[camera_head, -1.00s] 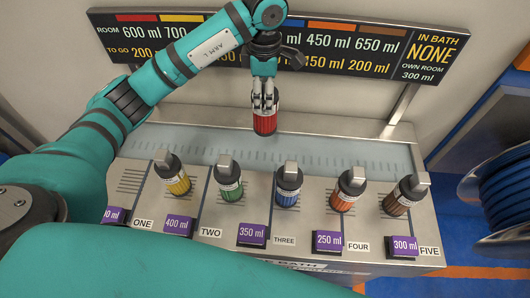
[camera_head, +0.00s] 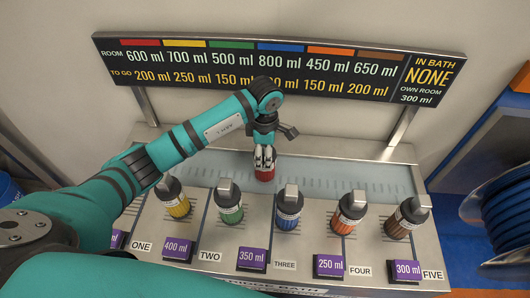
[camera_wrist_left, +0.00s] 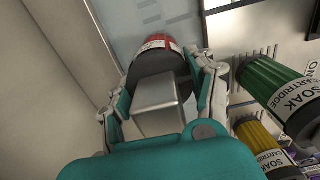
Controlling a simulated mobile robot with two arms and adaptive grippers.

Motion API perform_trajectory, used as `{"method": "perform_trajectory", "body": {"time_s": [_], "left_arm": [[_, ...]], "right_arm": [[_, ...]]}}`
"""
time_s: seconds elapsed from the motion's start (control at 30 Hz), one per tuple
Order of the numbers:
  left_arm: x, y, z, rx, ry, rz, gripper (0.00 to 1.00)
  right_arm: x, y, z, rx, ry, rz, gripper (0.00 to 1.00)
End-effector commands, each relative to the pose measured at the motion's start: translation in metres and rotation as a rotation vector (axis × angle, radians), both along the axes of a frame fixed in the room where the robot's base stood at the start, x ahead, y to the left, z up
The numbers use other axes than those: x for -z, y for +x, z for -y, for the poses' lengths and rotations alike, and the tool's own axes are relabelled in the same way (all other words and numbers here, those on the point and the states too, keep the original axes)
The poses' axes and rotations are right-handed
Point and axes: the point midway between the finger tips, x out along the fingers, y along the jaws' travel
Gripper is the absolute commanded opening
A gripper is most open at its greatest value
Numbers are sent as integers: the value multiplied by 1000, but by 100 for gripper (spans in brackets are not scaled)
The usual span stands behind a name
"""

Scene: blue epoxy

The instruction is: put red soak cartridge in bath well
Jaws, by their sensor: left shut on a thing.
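The red soak cartridge (camera_head: 265,174) is held in my left gripper (camera_head: 264,152) above or at the long pale-blue bath well (camera_head: 350,178) behind the cartridge row. I cannot tell whether its lower end touches the well. In the left wrist view the red cartridge (camera_wrist_left: 153,43) shows its grey handle and dark cap between the fingers of my left gripper (camera_wrist_left: 165,90). My right gripper is not in view.
Yellow (camera_head: 176,205), green (camera_head: 230,208), blue (camera_head: 288,212), orange (camera_head: 346,218) and brown (camera_head: 400,222) cartridges stand in a row in front of the well. The sign board (camera_head: 280,70) stands behind. A blue cable reel (camera_head: 508,215) is at the right.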

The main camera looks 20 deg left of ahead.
Motion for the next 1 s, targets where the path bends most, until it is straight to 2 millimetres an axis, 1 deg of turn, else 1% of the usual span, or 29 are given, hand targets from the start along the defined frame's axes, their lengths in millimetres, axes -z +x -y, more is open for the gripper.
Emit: {"method": "perform_trajectory", "body": {"time_s": [0.1, 0.27, 0.4, 0.43, 0.5, 0.6, 0.87, 0.93, 1.0], "left_arm": [[6, 0, 1, 0, -2, 1, 0], [6, 1, 0, 0, -1, 2, 0], [10, 1, 0, 0, 0, 2, 0], [9, 0, 0, 0, -1, 1, 61], [9, 0, 0, 0, -1, 1, 70], [9, 0, 0, 0, -1, 1, 80], [8, 0, 0, 0, -1, 1, 80], [3, 0, 0, 0, -1, 0, 80], [-1, 1, 0, 1, -1, 4, 80]], "right_arm": [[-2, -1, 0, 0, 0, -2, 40], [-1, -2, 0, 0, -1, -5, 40], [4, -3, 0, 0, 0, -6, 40], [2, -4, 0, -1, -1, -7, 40], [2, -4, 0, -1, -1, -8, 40], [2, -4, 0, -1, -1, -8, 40], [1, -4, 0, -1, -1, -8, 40], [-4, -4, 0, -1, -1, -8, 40], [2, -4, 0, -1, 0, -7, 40]]}}
